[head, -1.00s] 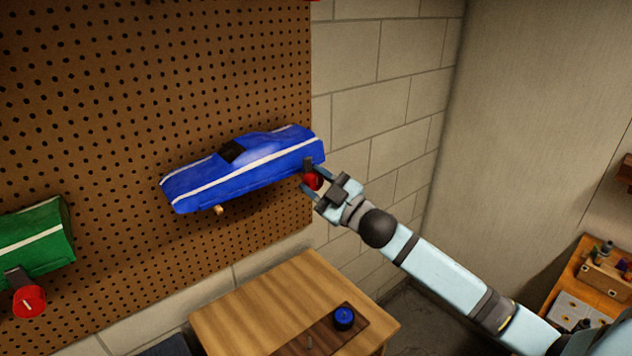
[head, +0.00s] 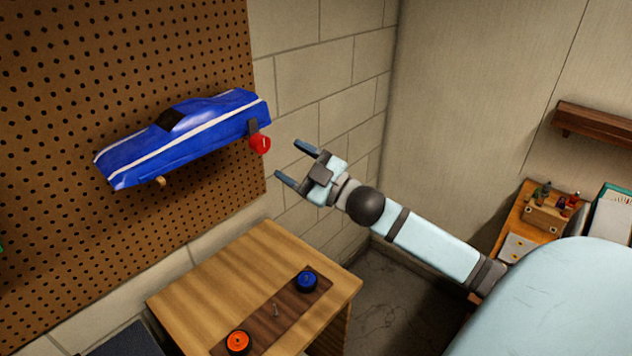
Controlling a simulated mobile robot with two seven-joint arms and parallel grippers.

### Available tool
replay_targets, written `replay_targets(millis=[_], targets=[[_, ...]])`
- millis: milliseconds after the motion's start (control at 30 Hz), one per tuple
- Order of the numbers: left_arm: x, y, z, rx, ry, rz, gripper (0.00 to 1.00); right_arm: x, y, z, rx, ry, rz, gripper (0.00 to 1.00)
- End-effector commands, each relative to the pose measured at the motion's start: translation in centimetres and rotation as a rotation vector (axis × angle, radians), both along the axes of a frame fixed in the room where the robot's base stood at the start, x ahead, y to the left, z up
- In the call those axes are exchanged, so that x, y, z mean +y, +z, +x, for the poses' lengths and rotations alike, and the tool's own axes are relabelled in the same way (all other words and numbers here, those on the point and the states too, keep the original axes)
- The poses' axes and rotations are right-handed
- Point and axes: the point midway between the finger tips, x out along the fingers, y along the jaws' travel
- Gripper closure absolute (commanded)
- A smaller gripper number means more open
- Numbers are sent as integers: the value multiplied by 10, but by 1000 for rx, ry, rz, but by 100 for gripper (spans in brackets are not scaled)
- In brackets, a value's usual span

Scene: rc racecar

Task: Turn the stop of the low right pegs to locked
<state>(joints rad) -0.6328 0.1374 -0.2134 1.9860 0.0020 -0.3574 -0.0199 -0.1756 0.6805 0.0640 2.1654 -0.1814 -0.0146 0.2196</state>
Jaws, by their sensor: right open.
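A blue car body (head: 185,138) with white stripes rests on pegs on the brown pegboard (head: 60,60). A wooden peg end (head: 160,181) shows under it. The red stop (head: 260,144), a round knob with a small pale mark, sits on a dark bracket at the car's right end. My right gripper (head: 290,162) is open and empty, to the right of the red stop and apart from it. My left gripper is not in view.
A wooden table (head: 215,270) stands below, with a dark board (head: 268,318) holding a blue wheel (head: 307,281) and an orange wheel (head: 238,342). A bench (head: 520,215) with small tools is at the right. The space between stop and gripper is clear.

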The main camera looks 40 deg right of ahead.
Motion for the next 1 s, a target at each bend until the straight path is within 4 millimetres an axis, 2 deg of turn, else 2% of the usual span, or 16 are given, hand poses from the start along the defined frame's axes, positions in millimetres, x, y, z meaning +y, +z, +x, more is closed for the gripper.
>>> replay_targets(millis=[33,200,400,1000], targets=[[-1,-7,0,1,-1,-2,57,-3,-8,-9,4,0,0,36],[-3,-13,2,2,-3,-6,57,-11,-14,-33,1,0,-1,36],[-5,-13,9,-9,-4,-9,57,-16,-17,-48,-1,0,-1,36],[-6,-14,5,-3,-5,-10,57,-17,-16,-50,-2,0,0,36]])
